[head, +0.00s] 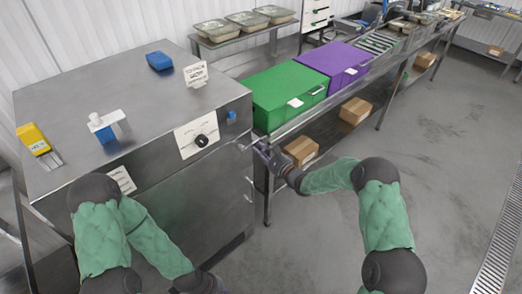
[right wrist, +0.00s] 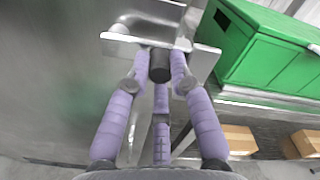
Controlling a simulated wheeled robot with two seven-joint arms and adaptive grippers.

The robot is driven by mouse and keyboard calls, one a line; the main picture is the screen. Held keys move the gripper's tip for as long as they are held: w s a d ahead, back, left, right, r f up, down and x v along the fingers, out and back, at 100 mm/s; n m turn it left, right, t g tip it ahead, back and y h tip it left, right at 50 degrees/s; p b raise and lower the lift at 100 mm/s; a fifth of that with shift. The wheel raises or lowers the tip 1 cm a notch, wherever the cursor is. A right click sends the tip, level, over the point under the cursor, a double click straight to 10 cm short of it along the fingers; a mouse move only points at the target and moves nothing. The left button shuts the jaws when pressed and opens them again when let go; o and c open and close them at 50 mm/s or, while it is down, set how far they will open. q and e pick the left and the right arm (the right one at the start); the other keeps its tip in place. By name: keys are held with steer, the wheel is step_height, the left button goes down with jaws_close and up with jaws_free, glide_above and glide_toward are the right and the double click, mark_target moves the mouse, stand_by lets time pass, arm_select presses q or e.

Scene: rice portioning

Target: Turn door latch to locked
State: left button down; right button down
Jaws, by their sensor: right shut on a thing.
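The door latch (right wrist: 125,42) is a shiny metal piece at the edge of the steel cabinet, at the top of the right wrist view. A dark cylindrical knob (right wrist: 160,67) sits at it, between my fingers. My right gripper (right wrist: 160,58) has its purple fingers shut on this knob, one on each side. In the head view my right gripper (head: 260,149) is at the cabinet's right front edge, and the latch there is small and mostly hidden. My left forearm runs to the bottom of the head view; its gripper is out of the picture.
The steel cabinet (head: 110,95) carries a white panel with a black dial (head: 201,140) on its front. A green box (head: 285,90) and a purple box (head: 333,63) stand on the conveyor right of it. Cardboard boxes (head: 301,150) sit below. The floor to the right is clear.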

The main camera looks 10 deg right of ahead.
steer(key=shift+d+f, duration=0.1)
steer(key=c, duration=1.1)
jaws_free()
steer(key=shift+d, duration=0.1)
steer(key=v, duration=0.7)
steer(key=shift+s+d, duration=0.15)
steer(key=shift+s, duration=0.2)
